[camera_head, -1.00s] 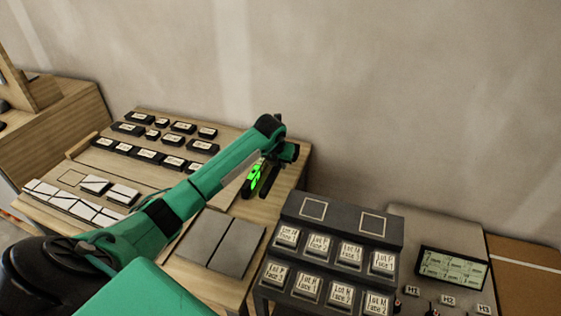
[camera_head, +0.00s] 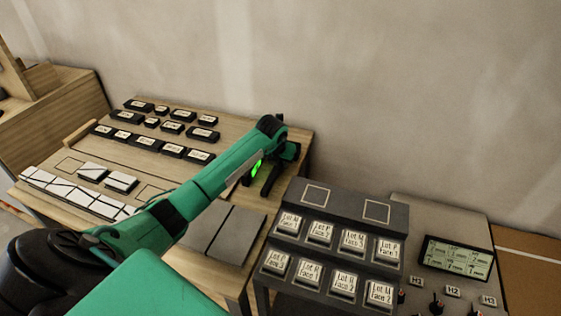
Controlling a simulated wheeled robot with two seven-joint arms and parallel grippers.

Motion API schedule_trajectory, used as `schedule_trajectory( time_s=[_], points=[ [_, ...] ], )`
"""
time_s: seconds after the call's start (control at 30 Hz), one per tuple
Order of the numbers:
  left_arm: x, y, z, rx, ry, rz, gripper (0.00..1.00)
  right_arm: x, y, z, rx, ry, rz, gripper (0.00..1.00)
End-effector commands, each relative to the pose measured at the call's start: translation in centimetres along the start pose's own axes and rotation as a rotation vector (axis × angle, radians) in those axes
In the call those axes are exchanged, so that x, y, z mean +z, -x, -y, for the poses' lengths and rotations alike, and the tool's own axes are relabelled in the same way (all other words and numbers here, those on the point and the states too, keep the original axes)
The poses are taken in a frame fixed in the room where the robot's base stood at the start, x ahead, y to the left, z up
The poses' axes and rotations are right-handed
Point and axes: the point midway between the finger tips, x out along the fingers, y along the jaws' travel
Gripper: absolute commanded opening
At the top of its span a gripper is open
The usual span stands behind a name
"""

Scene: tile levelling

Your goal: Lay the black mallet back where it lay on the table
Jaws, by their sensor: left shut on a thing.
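My left gripper (camera_head: 260,182) is over the right end of the wooden table (camera_head: 226,269), its dark fingers pointing down. It is shut on a dark thing, which fits the black mallet. The mallet's outline is mostly hidden by the fingers and wrist and does not stand apart from them. A bright green patch shows between the dark parts. I cannot tell whether the held thing touches the table. My right gripper is not in view.
Several black labelled blocks (camera_head: 172,128) stand at the back left of the table. White tiles (camera_head: 75,193) lie at the front left, and grey plates (camera_head: 238,236) lie nearer. A dark button console (camera_head: 343,208) and a display (camera_head: 456,260) stand to the right.

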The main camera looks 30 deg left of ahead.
Motion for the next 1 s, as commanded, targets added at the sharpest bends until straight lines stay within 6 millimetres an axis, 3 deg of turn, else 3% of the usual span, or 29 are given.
schedule_trajectory(
  time_s=[0.6,0.63,0.77,1.0],
  points=[
    [-0.02,-0.24,-0.01,0.000,0.000,0.003,0.00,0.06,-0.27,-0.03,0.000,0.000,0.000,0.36],
    [-0.02,-0.24,-0.01,0.000,0.000,0.003,0.22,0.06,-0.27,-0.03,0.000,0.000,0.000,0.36],
    [-0.04,-0.26,0.00,0.000,0.000,0.002,0.45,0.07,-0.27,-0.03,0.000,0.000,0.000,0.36],
    [-0.22,-0.42,-0.01,0.001,0.000,-0.002,0.45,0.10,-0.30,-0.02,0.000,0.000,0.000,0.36]
  ],
)
